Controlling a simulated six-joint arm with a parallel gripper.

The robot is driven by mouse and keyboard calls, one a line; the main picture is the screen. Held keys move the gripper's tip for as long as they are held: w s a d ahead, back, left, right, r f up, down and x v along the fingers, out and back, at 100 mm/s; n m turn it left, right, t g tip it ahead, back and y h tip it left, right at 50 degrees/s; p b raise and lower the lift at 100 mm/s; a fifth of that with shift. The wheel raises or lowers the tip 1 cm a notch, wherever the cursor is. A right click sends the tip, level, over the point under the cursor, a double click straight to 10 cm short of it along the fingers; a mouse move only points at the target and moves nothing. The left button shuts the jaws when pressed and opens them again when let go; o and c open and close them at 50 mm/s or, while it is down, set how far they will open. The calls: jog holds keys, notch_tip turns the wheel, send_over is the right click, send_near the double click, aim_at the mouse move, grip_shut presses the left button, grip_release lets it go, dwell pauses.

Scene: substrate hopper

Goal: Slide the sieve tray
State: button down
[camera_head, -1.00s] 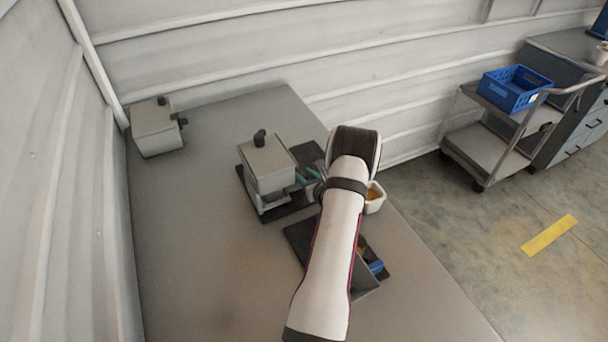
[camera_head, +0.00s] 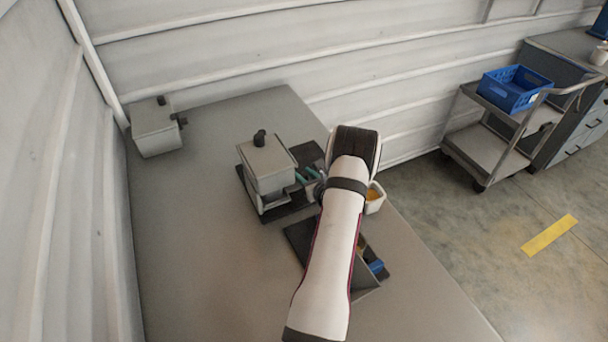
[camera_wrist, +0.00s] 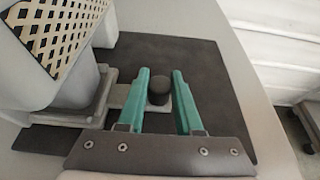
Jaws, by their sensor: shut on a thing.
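The substrate hopper (camera_head: 268,168) is a pale grey box with a dark knob on its lid, standing on a dark mat on the table. In the wrist view its side with a lattice panel (camera_wrist: 55,35) fills the upper left. The sieve tray (camera_wrist: 120,96) shows as a grey piece low at the hopper's side, with a dark round knob (camera_wrist: 158,89) on its outer end. My gripper (camera_head: 305,177) is at the hopper's right side. Its teal fingers (camera_wrist: 163,95) are shut on the sieve tray's knob. The rest of the tray is hidden inside the hopper.
A small white cup with orange contents (camera_head: 375,197) stands right of my wrist. A dark tray with a blue item (camera_head: 376,267) is partly hidden by my arm. Another grey box (camera_head: 156,130) stands at the back left. The table's left front is clear.

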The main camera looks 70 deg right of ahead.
dwell(0.4)
jog(key=s+d, duration=0.3)
jog(key=shift+s+d, duration=0.25)
jog(key=shift+d, duration=0.05)
jog(key=c, duration=0.6)
grip_release()
jog(key=v, duration=1.5)
jog(key=shift+s+a+r, duration=0.2)
jog(key=shift+s+a, duration=0.05)
jog(key=shift+a, duration=0.05)
